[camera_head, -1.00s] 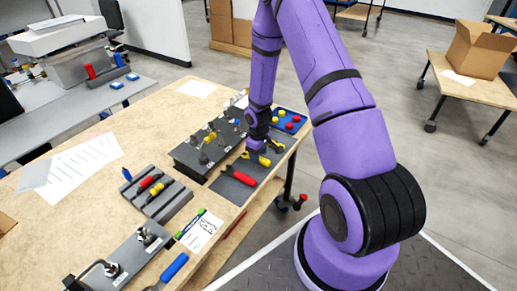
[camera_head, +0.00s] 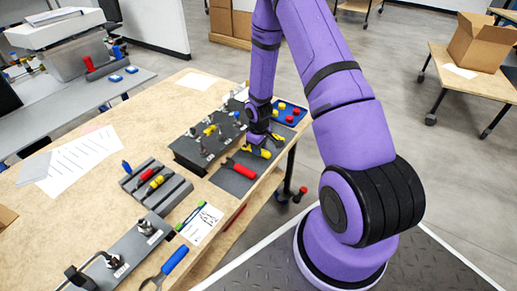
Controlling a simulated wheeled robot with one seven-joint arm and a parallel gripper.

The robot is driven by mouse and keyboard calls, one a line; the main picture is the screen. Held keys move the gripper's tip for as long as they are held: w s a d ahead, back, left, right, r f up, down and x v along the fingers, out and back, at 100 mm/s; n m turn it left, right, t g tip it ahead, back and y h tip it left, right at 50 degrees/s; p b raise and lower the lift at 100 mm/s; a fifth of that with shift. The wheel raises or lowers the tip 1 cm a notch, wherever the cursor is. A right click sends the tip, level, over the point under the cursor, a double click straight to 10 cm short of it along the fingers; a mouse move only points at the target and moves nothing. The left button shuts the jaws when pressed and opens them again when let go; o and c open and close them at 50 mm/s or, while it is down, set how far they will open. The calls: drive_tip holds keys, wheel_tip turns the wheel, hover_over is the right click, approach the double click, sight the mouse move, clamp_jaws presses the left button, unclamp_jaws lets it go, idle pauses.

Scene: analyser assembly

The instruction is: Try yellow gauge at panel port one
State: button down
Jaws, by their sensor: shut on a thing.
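My gripper (camera_head: 257,142) points down at the far right edge of the wooden table, over a dark mat. It is shut on a yellow thing (camera_head: 257,152) there, small and partly hidden by the gripper; I cannot tell its exact shape. A dark raised panel (camera_head: 185,147) with several grey fittings stands just left of the gripper; a small yellow part (camera_head: 210,129) shows on it. I cannot read which port is one. A grey rack (camera_head: 178,196) nearer to me holds a yellow piece (camera_head: 156,182) and a red piece (camera_head: 147,174) lying in slots.
A red-handled tool (camera_head: 243,171) lies on the mat. A blue tray (camera_head: 284,108) with small round pieces is behind the gripper. Another fitting block (camera_head: 125,255) and a blue-handled tool (camera_head: 174,260) are at the near edge.

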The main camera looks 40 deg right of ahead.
drive_tip(key=shift+s+d+r, duration=0.1)
drive_tip(key=shift+s+r, duration=0.1)
drive_tip(key=shift+r, duration=0.7)
drive_tip(key=shift+s+d+r, duration=0.1)
drive_tip(key=shift+s+r, duration=0.15)
drive_tip(key=shift+r, duration=0.65)
drive_tip(key=shift+s+d+r, duration=0.1)
drive_tip(key=shift+s+r, duration=0.1)
drive_tip(key=shift+r, duration=0.7)
drive_tip(key=shift+a, duration=0.1)
